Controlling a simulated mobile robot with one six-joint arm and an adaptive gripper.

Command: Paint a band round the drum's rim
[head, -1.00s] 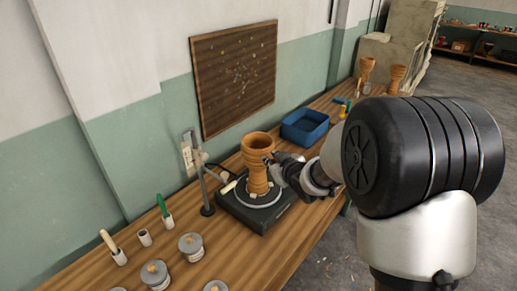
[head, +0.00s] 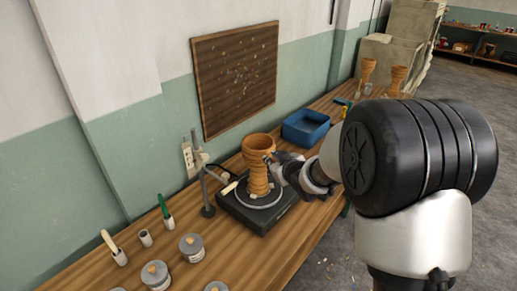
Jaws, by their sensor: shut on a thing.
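The goblet drum (head: 260,149) is orange-brown clay and stands upright on a round turntable plate on a black base (head: 236,208), in the middle of the head view. Small pale blocks sit round its foot. My gripper (head: 271,160) is at the right side of the drum, just below the rim. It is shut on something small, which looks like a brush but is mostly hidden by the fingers. I cannot tell whether its tip touches the clay. No painted band is clear on the side I see.
A metal stand (head: 206,209) rises left of the turntable. Lidded pots (head: 191,246) and cups holding a green-handled tool (head: 164,210) and a pale-handled tool (head: 112,247) stand at the front left. A blue bin (head: 306,127) and more drums (head: 396,79) stand behind.

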